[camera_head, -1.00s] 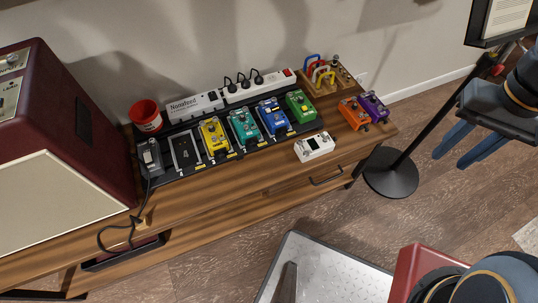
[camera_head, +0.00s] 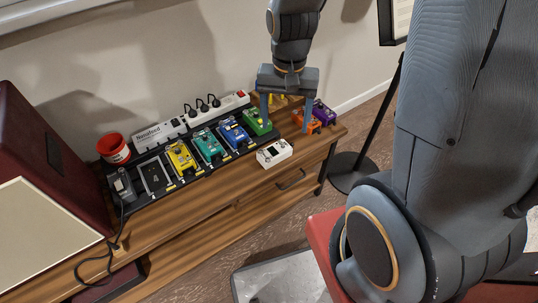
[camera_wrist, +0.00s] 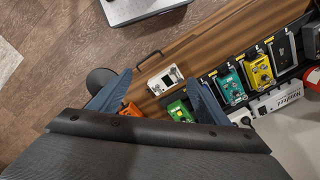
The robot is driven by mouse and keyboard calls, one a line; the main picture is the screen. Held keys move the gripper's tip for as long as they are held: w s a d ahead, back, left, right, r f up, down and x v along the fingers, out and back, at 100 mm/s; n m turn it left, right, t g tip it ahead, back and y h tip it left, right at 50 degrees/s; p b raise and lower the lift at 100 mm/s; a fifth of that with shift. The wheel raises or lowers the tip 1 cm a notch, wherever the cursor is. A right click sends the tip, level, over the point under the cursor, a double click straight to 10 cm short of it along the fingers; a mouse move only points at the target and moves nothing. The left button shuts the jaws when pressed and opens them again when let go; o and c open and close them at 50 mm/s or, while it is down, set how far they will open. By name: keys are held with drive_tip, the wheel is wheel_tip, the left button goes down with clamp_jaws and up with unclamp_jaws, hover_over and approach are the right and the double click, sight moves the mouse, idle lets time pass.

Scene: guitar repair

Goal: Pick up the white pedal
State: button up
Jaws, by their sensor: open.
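The white pedal (camera_head: 274,152) lies flat near the front edge of the wooden cabinet top, in front of the green pedal. It also shows in the wrist view (camera_wrist: 165,80), ahead of and between the two fingers. My gripper (camera_head: 286,118) is open and empty, fingers pointing down. In the head view it hangs above the back right of the cabinet, behind the white pedal, near the green and orange pedals. In the wrist view my gripper (camera_wrist: 162,98) spans the green pedal, with the orange pedal by one finger.
A black pedalboard (camera_head: 187,178) holds the yellow pedal (camera_head: 181,158), teal pedal (camera_head: 208,146), blue pedal (camera_head: 234,133) and green pedal (camera_head: 257,121). The orange pedal (camera_head: 308,123) and purple pedal (camera_head: 324,112) stand right. A red cup (camera_head: 114,148) and power strip (camera_head: 219,108) stand behind.

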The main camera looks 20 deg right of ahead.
sight(273, 151)
drive_tip(key=w+f+m, duration=0.3)
drive_tip(key=f, duration=0.2)
drive_tip(key=w+f+m, duration=0.3)
drive_tip(key=f, duration=0.1)
drive_tip(key=w+f+m+p, duration=0.1)
drive_tip(key=w+f+m, duration=0.2)
drive_tip(key=f, duration=0.2)
drive_tip(key=shift+w+a+f, duration=0.2)
drive_tip(key=shift+w+f, duration=0.05)
drive_tip(key=shift+f, duration=0.1)
drive_tip(key=shift+w+f, duration=0.1)
drive_tip(key=shift+f, duration=0.6)
drive_tip(key=shift+d+f+p, duration=0.15)
drive_tip(key=shift+f+p, duration=0.25)
drive_tip(key=shift+f, duration=1.35)
drive_tip(key=shift+d+f+p, duration=0.15)
drive_tip(key=shift+f+p, duration=0.2)
drive_tip(key=shift+f, duration=1.4)
drive_tip(key=shift+c, duration=0.2)
drive_tip(key=c, duration=1.4)
drive_tip(key=shift+o, duration=0.2)
drive_tip(key=shift+w+r, duration=0.1)
